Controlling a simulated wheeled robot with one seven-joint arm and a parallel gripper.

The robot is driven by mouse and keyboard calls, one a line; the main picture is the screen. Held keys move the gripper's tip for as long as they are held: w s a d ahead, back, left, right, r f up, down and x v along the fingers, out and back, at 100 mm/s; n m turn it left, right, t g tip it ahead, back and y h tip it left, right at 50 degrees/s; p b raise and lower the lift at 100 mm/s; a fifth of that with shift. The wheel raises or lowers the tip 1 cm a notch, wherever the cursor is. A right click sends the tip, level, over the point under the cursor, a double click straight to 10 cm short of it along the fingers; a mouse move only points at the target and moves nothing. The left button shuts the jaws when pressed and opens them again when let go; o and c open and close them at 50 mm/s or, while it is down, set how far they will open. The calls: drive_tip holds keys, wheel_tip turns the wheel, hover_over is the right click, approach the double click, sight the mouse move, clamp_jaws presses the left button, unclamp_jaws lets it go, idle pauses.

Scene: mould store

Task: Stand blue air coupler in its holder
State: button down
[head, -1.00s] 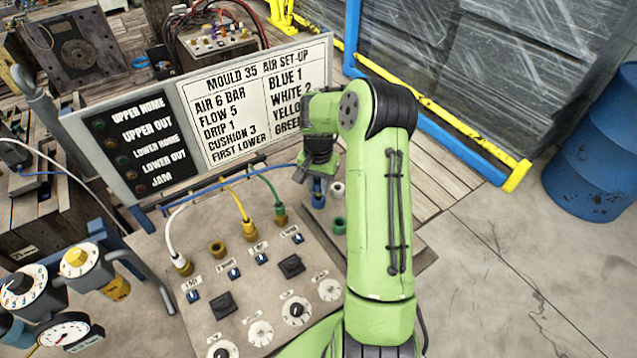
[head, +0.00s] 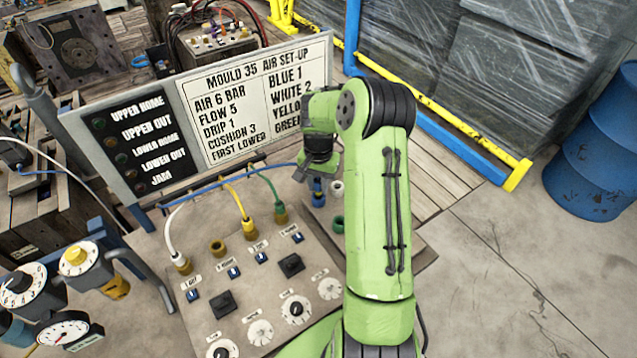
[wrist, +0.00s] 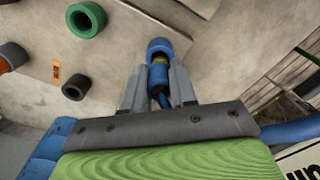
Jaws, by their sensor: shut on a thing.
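My gripper (wrist: 158,85) is shut on the blue air coupler (wrist: 158,76), a blue sleeve with a brass-coloured band, with a blue hose behind it. In the wrist view the coupler's front end overlaps the lower part of the blue ring holder (wrist: 160,46); I cannot tell whether it is inside the ring or just in front. In the head view my gripper (head: 304,172) is over the right back of the panel, just above the blue holder (head: 318,199). The coupler is mostly hidden there by the gripper.
A white holder (head: 337,187) and a green holder (head: 338,224) stand close to the right. White, yellow and green hoses (head: 270,190) are plugged into the panel (head: 222,270) at left. The set-up sign (head: 250,105) rises behind. The blue hose (head: 235,178) runs left from my gripper.

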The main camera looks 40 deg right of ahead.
drive_tip(key=shift+f, duration=0.1)
drive_tip(key=shift+f+b, duration=0.4)
drive_tip(key=shift+b, duration=0.05)
idle(0.4)
drive_tip(key=shift+f+b, duration=0.45)
drive_tip(key=shift+f, duration=0.1)
drive_tip(key=shift+c, duration=2.2)
unclamp_jaws()
drive_tip(key=shift+r, duration=0.15)
